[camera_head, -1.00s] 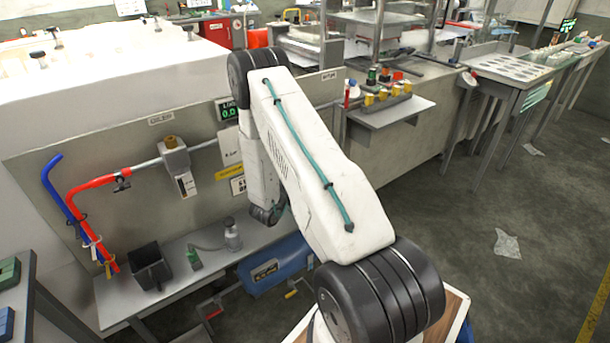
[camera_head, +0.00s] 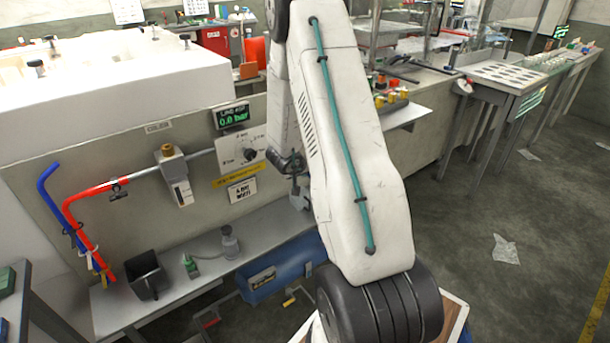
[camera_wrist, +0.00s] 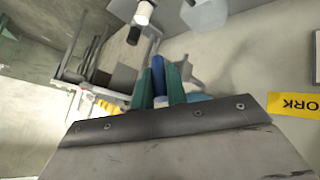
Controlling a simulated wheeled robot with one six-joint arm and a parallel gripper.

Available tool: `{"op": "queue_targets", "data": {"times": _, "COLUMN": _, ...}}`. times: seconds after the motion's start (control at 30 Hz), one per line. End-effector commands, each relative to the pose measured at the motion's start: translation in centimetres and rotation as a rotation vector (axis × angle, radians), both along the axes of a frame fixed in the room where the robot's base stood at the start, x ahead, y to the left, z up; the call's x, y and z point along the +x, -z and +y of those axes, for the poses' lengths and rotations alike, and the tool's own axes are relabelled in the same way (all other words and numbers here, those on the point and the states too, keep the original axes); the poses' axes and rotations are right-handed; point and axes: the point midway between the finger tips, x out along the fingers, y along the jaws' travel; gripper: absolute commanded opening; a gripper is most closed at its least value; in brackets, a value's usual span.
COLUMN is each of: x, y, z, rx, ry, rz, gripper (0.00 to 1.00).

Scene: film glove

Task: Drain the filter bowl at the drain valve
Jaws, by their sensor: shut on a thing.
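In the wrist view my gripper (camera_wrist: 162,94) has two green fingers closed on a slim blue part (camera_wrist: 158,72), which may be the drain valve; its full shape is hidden. A translucent pale vessel (camera_wrist: 205,13), possibly the filter bowl, is at the top edge, partly cut off and apart from the fingers. A white and black cylinder (camera_wrist: 142,14) is beside it. In the head view my wrist (camera_head: 300,195) is just right of the gauge panel (camera_head: 240,146); the fingers are not clear and my arm hides what is behind.
The pressure display (camera_head: 231,116) reads 0.0 bar. A red pipe (camera_head: 85,192) and blue hose (camera_head: 50,190) run at the left. Open floor lies right.

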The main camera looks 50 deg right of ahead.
Motion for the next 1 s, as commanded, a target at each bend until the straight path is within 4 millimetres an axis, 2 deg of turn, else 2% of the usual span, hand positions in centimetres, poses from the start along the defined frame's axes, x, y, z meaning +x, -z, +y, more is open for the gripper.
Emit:
{"op": "queue_targets", "data": {"times": 0.13, "x": -0.14, "y": -0.33, "z": -0.62, "rx": 0.118, "ry": 0.003, "rz": -0.032, "gripper": 0.0}}
{"op": "queue_targets", "data": {"times": 0.4, "x": -0.21, "y": -0.41, "z": -1.01, "rx": 0.235, "ry": 0.002, "rz": -0.058, "gripper": 0.0}}
{"op": "queue_targets", "data": {"times": 1.0, "x": -0.3, "y": -0.36, "z": -1.22, "rx": 0.317, "ry": 0.001, "rz": -0.075, "gripper": 0.0}}
